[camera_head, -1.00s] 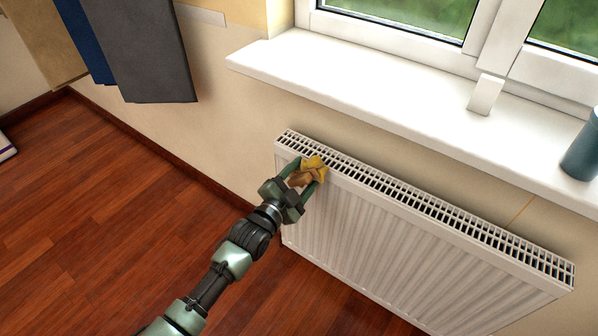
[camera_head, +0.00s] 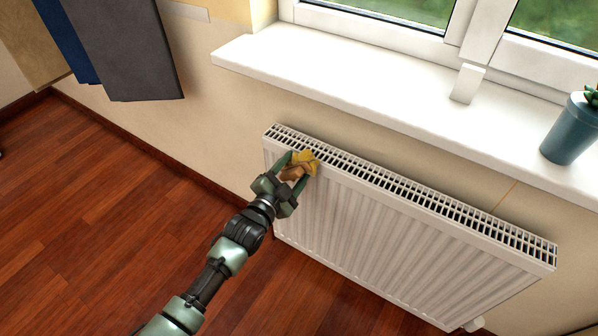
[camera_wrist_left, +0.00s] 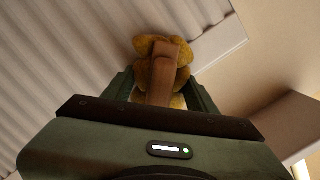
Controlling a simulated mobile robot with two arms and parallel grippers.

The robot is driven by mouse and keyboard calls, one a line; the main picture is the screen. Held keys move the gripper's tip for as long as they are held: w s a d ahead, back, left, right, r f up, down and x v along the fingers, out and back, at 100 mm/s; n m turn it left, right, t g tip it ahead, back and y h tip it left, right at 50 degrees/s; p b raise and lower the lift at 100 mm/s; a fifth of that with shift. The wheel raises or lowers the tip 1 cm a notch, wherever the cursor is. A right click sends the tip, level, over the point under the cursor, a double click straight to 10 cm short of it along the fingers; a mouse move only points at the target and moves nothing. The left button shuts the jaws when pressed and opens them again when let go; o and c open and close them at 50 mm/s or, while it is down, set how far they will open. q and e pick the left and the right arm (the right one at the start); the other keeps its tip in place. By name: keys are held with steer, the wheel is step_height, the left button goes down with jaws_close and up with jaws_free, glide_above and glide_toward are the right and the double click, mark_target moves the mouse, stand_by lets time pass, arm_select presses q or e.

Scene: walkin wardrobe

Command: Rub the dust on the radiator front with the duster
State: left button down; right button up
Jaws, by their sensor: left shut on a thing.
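The white radiator (camera_head: 370,225) hangs on the wall under the window sill, its ribbed front facing me. My left gripper (camera_head: 293,174) is at the upper left part of the radiator front, just below the top grille. It is shut on the duster (camera_head: 304,163), which has a yellow head and a brown handle. In the left wrist view the duster (camera_wrist_left: 163,75) sits between the fingers, its yellow head at or close to the ribbed front (camera_wrist_left: 60,65); I cannot tell whether they touch. I cannot make out dust on the front. My right gripper is not in view.
The white window sill (camera_head: 350,85) juts out above the radiator. Dark garments (camera_head: 125,50) hang at the upper left. The wooden floor (camera_head: 110,220) is clear.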

arm_select(q)
steer(key=shift+w+a+r, duration=0.15)
steer(key=shift+w+a, duration=0.25)
steer(key=shift+w, duration=0.05)
steer(key=shift+w+a, duration=0.2)
steer(key=shift+a, duration=0.05)
steer(key=shift+w+a+r, duration=0.15)
steer(key=shift+a, duration=0.05)
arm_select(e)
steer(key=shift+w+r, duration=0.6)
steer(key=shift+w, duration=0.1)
